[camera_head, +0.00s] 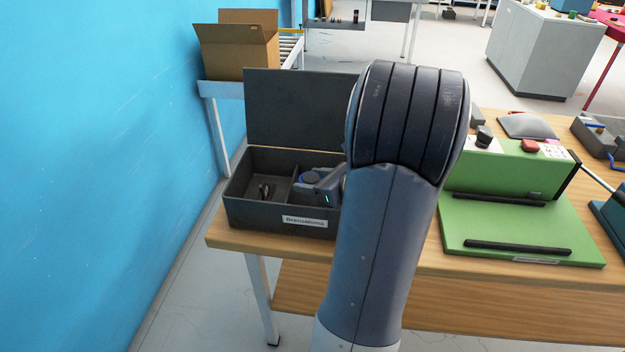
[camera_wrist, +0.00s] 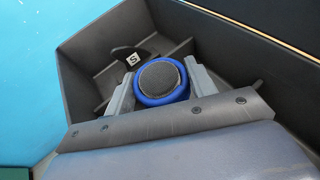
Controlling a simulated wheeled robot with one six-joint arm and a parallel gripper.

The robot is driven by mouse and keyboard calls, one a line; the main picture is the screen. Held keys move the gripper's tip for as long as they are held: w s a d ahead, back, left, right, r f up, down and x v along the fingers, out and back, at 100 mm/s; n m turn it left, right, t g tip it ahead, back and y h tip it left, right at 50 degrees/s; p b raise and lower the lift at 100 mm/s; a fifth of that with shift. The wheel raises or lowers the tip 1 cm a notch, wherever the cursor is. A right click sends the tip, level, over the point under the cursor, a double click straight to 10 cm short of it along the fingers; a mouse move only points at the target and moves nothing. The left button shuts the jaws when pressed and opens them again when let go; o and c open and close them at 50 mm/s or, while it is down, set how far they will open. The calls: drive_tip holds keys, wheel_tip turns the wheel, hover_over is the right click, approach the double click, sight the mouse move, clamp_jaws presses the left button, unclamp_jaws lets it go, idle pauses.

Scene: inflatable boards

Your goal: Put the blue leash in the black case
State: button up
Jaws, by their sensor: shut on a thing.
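The black case (camera_head: 262,213) stands open on the wooden table, its lid raised at the back and a white label on its front. A divider splits it into compartments. The blue leash (camera_wrist: 161,82), a round coil with a dark grey middle, sits between the two fingers of my gripper (camera_wrist: 160,88) in the wrist view. My gripper is shut on it, inside or just over the case's right compartment. I cannot tell whether the leash touches the case floor.
A small dark item with an "S" tag (camera_wrist: 133,59) lies in the case's left compartment. A green machine (camera_head: 515,215) stands right of my arm. A blue wall (camera_head: 100,150) is close on the left. A cardboard box (camera_head: 238,48) stands behind.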

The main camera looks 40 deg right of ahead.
drive_tip(key=shift+f, duration=0.35)
drive_tip(key=o, duration=1)
drive_tip(key=shift+s+a+f, duration=0.1)
drive_tip(key=shift+f, duration=0.1)
drive_tip(key=shift+r, duration=0.4)
drive_tip(key=r+p+v, duration=0.1)
drive_tip(key=v, duration=1.1)
drive_tip(key=shift+r, duration=0.1)
